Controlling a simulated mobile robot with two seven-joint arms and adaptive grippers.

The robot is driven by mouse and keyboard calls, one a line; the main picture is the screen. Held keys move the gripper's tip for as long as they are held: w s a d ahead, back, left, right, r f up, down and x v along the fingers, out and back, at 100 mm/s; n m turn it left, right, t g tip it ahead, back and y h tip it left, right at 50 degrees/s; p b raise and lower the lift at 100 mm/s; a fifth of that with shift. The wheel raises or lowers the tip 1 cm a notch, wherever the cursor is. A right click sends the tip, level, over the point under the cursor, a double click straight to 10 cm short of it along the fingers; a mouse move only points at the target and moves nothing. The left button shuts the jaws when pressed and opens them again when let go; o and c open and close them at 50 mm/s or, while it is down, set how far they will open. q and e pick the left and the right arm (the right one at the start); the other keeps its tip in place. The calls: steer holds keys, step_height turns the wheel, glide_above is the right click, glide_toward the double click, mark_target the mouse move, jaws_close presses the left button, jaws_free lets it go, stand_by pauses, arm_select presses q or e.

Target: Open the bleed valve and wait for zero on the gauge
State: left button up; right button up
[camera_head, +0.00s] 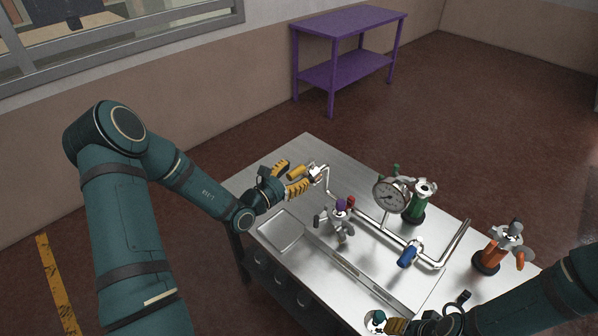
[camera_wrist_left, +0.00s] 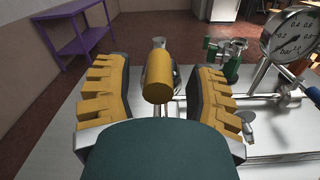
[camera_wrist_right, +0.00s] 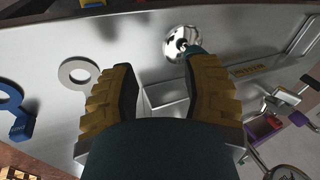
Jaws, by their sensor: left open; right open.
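A valve with a yellow cylindrical handle (camera_head: 297,173) sits at the left end of the chrome pipe; which valve is the bleed valve is not marked. My left gripper (camera_head: 285,181) is open at this handle. In the left wrist view the yellow handle (camera_wrist_left: 157,82) shows between the spread fingers, with gaps on both sides. The round pressure gauge (camera_head: 390,196) stands on the pipe; its dial (camera_wrist_left: 291,42) is marked in bar, but the needle's reading is unclear. My right gripper (camera_wrist_right: 165,90) is open, low at the bench's front, near a shiny round fitting (camera_wrist_right: 182,43).
A green valve (camera_head: 420,202), an orange-handled valve (camera_head: 490,256) and a purple-topped valve (camera_head: 340,218) stand on the steel bench (camera_head: 310,150). A blue handle (camera_head: 408,254) is on the pipe. A shallow tray (camera_head: 282,232) lies front left. A purple table (camera_head: 345,35) stands clear behind.

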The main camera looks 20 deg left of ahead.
arm_select(q)
steer(key=v, duration=1)
steer(key=s+d+f+m+g+h, duration=0.2)
steer(key=d+m+g+h, duration=0.1)
steer(key=d, duration=0.3)
steer(key=s+d+f+m+g+h, duration=0.2)
steer(key=d+m+g+h, duration=0.15)
steer(key=d, duration=0.25)
steer(key=s+d+f+m+g+y, duration=0.3)
steer(key=s+d+f+m+g, duration=0.1)
steer(key=s+f+m+g, duration=0.25)
steer(key=s+d+f+m+g+y, duration=0.3)
steer(key=s+f+m+g, duration=0.3)
steer(key=s+m, duration=0.15)
steer(key=w+m+t, duration=0.1)
steer(key=m, duration=0.1)
steer(key=w+d+f+m+t+y, duration=0.1)
steer(key=w+m, duration=0.1)
steer(key=m, duration=0.1)
steer(key=w+d+f+m+t+y+b, duration=0.1)
steer(key=w+m+t, duration=0.1)
steer(key=shift+d+m+y, duration=0.2)
steer(key=shift+m+y, duration=0.05)
steer(key=shift+m, duration=0.1)
stand_by(0.5)
